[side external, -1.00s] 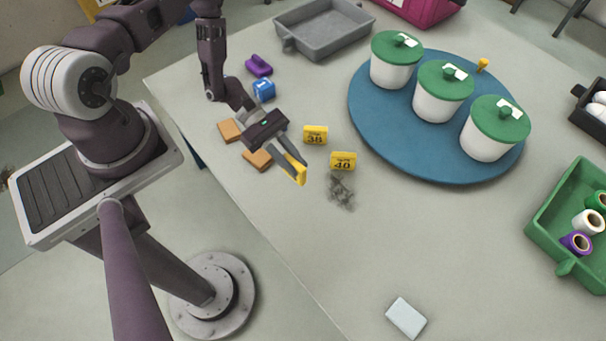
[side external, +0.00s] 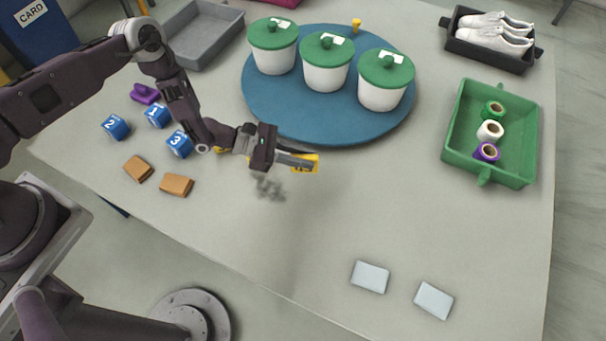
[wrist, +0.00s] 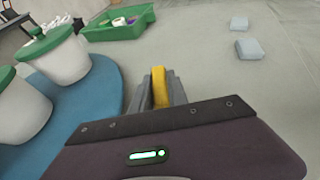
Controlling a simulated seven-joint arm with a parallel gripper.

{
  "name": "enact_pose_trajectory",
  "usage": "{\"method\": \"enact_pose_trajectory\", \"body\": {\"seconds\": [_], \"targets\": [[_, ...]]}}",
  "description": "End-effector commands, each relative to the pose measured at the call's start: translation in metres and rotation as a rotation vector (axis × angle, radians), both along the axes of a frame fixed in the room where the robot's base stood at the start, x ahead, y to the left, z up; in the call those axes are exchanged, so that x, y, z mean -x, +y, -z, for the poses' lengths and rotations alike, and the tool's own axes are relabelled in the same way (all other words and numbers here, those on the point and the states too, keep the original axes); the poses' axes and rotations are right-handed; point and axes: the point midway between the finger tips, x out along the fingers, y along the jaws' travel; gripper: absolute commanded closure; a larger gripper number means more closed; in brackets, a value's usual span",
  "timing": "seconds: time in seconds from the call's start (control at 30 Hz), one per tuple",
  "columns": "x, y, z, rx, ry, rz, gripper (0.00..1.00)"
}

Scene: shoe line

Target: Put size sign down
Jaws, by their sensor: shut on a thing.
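My gripper (side external: 300,161) is shut on a yellow size sign (side external: 308,166), held over the grey table to the right of a dark smudge (side external: 270,187). Only part of the sign's dark print shows. In the wrist view, the sign (wrist: 158,86) is a narrow yellow edge between the two fingers of my gripper (wrist: 160,92). A bit of yellow (side external: 219,149) shows beside my wrist, perhaps another size sign mostly hidden by the arm. I cannot tell whether the held sign touches the table.
A blue round mat (side external: 290,122) with white, green-lidded tubs (side external: 326,75) lies just behind my gripper. Blue number blocks (side external: 115,127) and brown blocks (side external: 176,185) are left. A green tray (side external: 515,177) is right. Pale blocks (side external: 370,277) lie in front; table between is clear.

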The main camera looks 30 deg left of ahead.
Motion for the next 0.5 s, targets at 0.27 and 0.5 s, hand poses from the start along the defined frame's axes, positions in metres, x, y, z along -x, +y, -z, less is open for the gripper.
{"method": "enact_pose_trajectory", "body": {"seconds": [0.27, 0.5], "targets": [[0.001, 0.0, 0.053, 0.0, 0.0, 0.001, 1.0], [0.0, 0.001, 0.062, 0.0, -0.001, 0.0, 1.0]]}}
